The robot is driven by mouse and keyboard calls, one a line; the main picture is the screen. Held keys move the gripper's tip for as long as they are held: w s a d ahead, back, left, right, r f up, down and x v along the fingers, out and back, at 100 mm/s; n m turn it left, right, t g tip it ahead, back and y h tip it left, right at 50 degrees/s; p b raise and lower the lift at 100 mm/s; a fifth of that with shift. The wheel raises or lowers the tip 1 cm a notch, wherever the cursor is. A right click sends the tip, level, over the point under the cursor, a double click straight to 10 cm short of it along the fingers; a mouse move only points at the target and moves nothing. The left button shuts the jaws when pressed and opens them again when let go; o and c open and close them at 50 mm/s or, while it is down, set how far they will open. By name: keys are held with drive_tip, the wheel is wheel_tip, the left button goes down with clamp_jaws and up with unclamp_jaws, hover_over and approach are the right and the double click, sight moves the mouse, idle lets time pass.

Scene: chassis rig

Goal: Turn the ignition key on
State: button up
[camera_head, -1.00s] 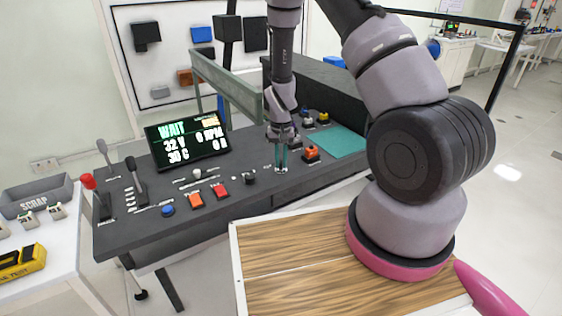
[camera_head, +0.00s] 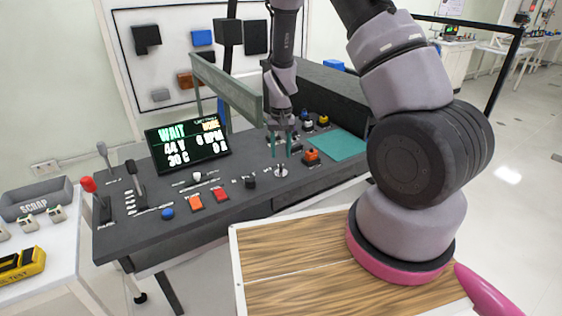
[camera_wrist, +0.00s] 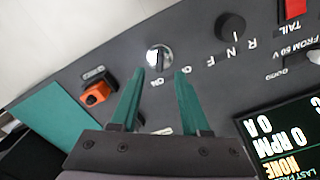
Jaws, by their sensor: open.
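The ignition key (camera_head: 281,171) sits in a round silver switch on the dark console. In the wrist view the key (camera_wrist: 158,57) shows just past my fingertips, with an ON label beside it. Which position the key points to is hard to tell. My gripper (camera_head: 281,153) is open, with its two green fingers spread above the key and apart from it. In the wrist view the gripper (camera_wrist: 160,73) is empty, its fingertips to either side below the key.
The display (camera_head: 188,146) reads WAIT, 44 V and 0 RPM. An orange-topped control (camera_head: 312,155) stands close right of the key and a black knob (camera_head: 250,182) left. Red and orange buttons, levers and a green mat (camera_head: 338,146) share the console.

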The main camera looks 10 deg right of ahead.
wheel_tip(320, 180, up, 5)
drive_tip(key=shift+r, duration=0.1)
idle(0.3)
wheel_tip(320, 180, up, 13)
drive_tip(key=t+y, duration=0.1)
drive_tip(key=t, duration=0.1)
hover_over(281, 165)
drive_tip(key=s+d, duration=0.1)
drive_tip(key=s, duration=0.1)
drive_tip(key=s+d+r+m+t+y, duration=0.15)
drive_tip(key=s+r, duration=0.25)
drive_tip(key=r, duration=0.6)
drive_tip(key=s+d+r+t, duration=0.3)
drive_tip(key=s+r, duration=0.9)
drive_tip(key=s, duration=0.4)
drive_tip(key=shift+d+r+t, duration=0.15)
drive_tip(key=shift+r+t, duration=0.1)
drive_tip(key=shift+t, duration=0.1)
